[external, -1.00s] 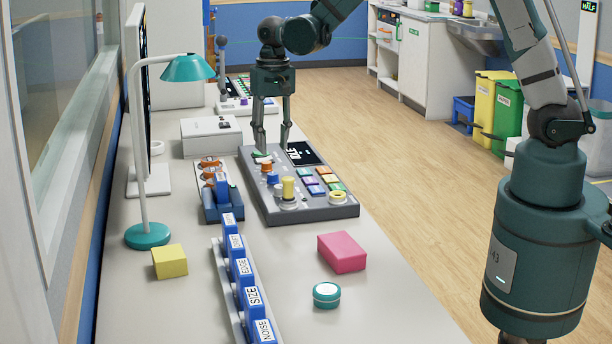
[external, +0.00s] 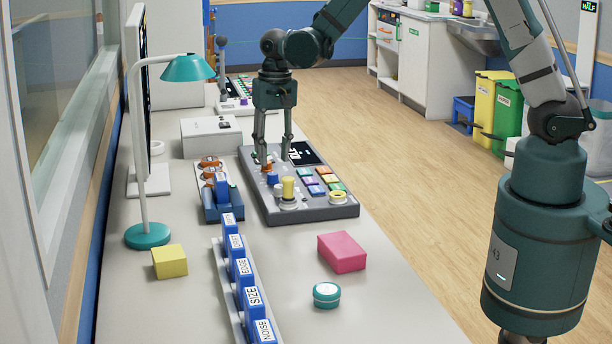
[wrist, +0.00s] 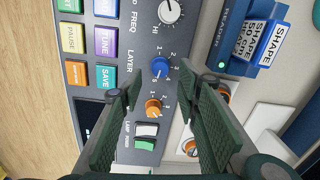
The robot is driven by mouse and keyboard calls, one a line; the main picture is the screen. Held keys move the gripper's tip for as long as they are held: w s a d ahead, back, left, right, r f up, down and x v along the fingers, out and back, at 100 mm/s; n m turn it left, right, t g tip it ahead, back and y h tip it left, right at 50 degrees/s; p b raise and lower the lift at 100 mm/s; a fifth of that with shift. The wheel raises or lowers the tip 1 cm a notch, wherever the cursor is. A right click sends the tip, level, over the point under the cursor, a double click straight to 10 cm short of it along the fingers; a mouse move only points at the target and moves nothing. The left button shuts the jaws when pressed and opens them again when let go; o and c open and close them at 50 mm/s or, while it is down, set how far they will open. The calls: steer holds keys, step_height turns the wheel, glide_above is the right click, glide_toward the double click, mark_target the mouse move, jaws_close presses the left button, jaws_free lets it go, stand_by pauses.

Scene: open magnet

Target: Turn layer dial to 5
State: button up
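The grey control panel (external: 315,212) sits on the counter. In the wrist view, the word LAYER stands beside a blue dial (wrist: 160,68) with small numbers around it. I cannot tell which number it points to. An orange dial (wrist: 153,107) with its own numbers is next to it. The blue dial (external: 272,179) and orange dial (external: 266,167) also show in the external view. My gripper (external: 274,160) is open and empty, pointing down over the panel's far left part. In the wrist view its fingers (wrist: 168,88) spread on both sides of the two dials.
A white knob (wrist: 170,10), coloured buttons (wrist: 105,42) and a white-green switch (wrist: 146,135) are close to the dials. The blue reader (external: 222,195) stands left of the panel. A pink block (external: 342,252) and yellow block (external: 169,261) lie nearer the camera.

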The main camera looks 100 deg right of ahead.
mark_target(273, 174)
steer(key=shift+w+f+b, duration=0.1)
steer(key=shift+f+b, duration=0.2)
steer(key=shift+f, duration=2.3)
steer(key=shift+c, duration=0.5)
steer(key=c, duration=0.8)
